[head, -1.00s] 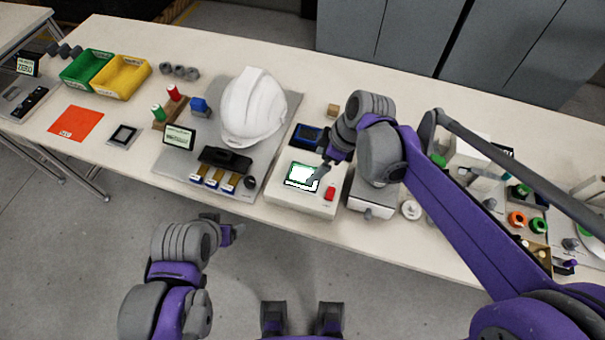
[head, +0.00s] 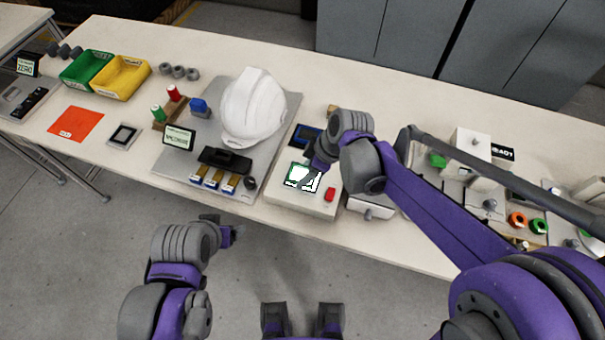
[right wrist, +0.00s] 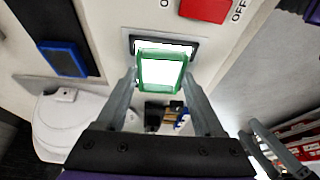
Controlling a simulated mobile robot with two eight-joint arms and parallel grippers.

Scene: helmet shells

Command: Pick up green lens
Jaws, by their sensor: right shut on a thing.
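The green lens (right wrist: 161,70), a square green frame with a bright see-through middle, is between the fingers of my right gripper (right wrist: 160,82) in the right wrist view. The gripper is shut on it, one finger at each side. The lens overlaps the bright square panel of a white light box (right wrist: 210,60). In the head view my right gripper (head: 311,178) is over the panel, where a green edge (head: 291,171) shows; the fingers hide part of it. I cannot tell the gap between lens and panel. My left gripper (head: 232,233) hangs in front of the table, its jaws unclear.
The light box has a red switch (head: 330,194). A white helmet (head: 254,107) stands on a grey mat (head: 283,107) to the left.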

